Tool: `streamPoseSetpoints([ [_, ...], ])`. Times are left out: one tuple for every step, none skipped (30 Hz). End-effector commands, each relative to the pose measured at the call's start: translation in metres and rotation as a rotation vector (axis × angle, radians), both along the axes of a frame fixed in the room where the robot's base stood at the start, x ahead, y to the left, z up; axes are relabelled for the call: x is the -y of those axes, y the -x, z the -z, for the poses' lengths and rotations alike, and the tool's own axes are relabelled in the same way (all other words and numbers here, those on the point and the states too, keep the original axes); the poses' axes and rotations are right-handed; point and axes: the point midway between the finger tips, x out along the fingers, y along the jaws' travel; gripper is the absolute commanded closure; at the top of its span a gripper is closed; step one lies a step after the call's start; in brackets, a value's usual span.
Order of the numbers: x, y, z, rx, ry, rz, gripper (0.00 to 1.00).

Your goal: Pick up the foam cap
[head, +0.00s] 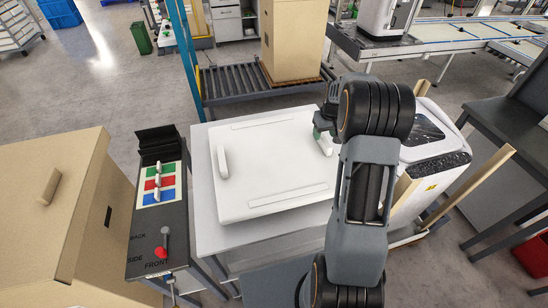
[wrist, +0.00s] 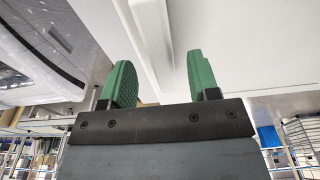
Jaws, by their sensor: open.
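The foam cap (head: 268,160) is a large flat white square panel lying on a light grey table. It has a raised white grip on its left side (head: 222,161) and one on its right side (head: 326,146). My gripper (head: 320,131) is at the right-hand grip, partly hidden behind my own wrist. In the wrist view my gripper (wrist: 160,74) shows two green pads standing apart. A white raised bar of the cap (wrist: 150,38) runs between them in the picture, with visible space on both sides. I cannot tell how deep the bar sits between the pads.
A control box with coloured switches (head: 160,183) and a red-knobbed lever (head: 162,252) stands left of the table (head: 200,165). A cardboard box (head: 45,205) is at the far left. A roller conveyor (head: 240,85) is behind. A white bin-like unit (head: 425,150) is close on the right.

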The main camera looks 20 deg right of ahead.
Motion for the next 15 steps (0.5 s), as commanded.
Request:
streamPoseSetpoints([
  [-0.001,0.001,0.005,-0.005,-0.002,0.000,0.45],
  [-0.002,0.001,0.009,-0.005,-0.002,0.000,0.45],
  [-0.002,0.000,0.015,-0.004,-0.002,0.000,0.45],
  [-0.002,-0.001,0.019,-0.003,-0.001,0.000,0.45],
  [-0.002,-0.001,0.022,-0.003,-0.002,0.000,0.45],
  [-0.002,-0.002,0.026,-0.003,-0.001,0.000,0.45],
  [-0.002,-0.002,0.028,-0.001,-0.001,0.000,0.45],
  [-0.002,-0.002,0.030,-0.001,-0.001,0.000,0.45],
  [-0.002,-0.003,0.032,-0.001,-0.001,0.000,0.45],
  [-0.002,-0.003,0.033,-0.001,-0.001,0.000,0.45],
  [-0.002,-0.003,0.034,-0.001,-0.001,0.000,0.45],
  [-0.002,-0.003,0.034,-0.001,-0.001,0.000,0.45],
  [-0.002,-0.003,0.034,-0.001,-0.001,0.000,0.45],
  [-0.002,-0.003,0.034,0.000,-0.001,0.000,0.45],
  [-0.002,-0.003,0.034,0.000,0.000,0.000,0.45],
])
